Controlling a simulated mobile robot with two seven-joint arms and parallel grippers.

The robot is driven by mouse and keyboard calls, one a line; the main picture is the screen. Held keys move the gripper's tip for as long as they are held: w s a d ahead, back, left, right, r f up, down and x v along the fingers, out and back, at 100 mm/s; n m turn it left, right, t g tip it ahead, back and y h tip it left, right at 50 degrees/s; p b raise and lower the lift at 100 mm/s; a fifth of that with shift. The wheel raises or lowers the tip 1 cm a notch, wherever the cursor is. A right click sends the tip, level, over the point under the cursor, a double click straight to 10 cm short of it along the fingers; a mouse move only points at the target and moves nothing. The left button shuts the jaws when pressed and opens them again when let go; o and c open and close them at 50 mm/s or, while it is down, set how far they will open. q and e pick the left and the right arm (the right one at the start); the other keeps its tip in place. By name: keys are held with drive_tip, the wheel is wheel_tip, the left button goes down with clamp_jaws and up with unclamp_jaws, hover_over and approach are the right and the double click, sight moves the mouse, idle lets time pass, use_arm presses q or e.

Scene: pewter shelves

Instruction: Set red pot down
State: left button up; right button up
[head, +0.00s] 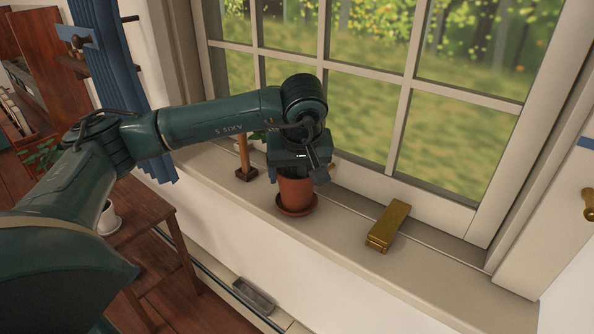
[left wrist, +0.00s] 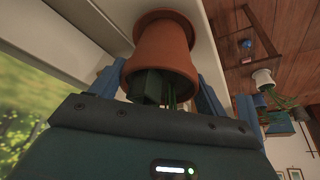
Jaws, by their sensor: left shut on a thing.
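The red pot (head: 296,192) is a terracotta plant pot with a round saucer under its base. It is upright at the window sill (head: 345,228). My left gripper (head: 298,172) comes down over it from above and is shut on the pot's upper part. In the left wrist view the red pot (left wrist: 163,55) is upside down in the picture, with a blue finger on each side of it. Green stems show between the fingers; the rest of the plant is mostly hidden by the gripper. I cannot tell whether the saucer rests fully on the sill. My right gripper is not in view.
A gold bar-shaped object (head: 388,225) lies on the sill to the right of the pot. A wooden stand (head: 245,165) is close on the left. The window (head: 400,95) rises behind. A white pot (head: 107,218) stands on the wooden table (head: 150,225) at lower left.

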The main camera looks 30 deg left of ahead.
use_arm(q)
drive_tip(key=o, duration=1.6)
drive_tip(key=shift+c, duration=0.2)
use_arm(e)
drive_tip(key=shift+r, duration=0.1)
use_arm(q)
drive_tip(key=shift+r, duration=0.1)
drive_tip(key=v, duration=1.2)
drive_tip(key=shift+p, duration=0.4)
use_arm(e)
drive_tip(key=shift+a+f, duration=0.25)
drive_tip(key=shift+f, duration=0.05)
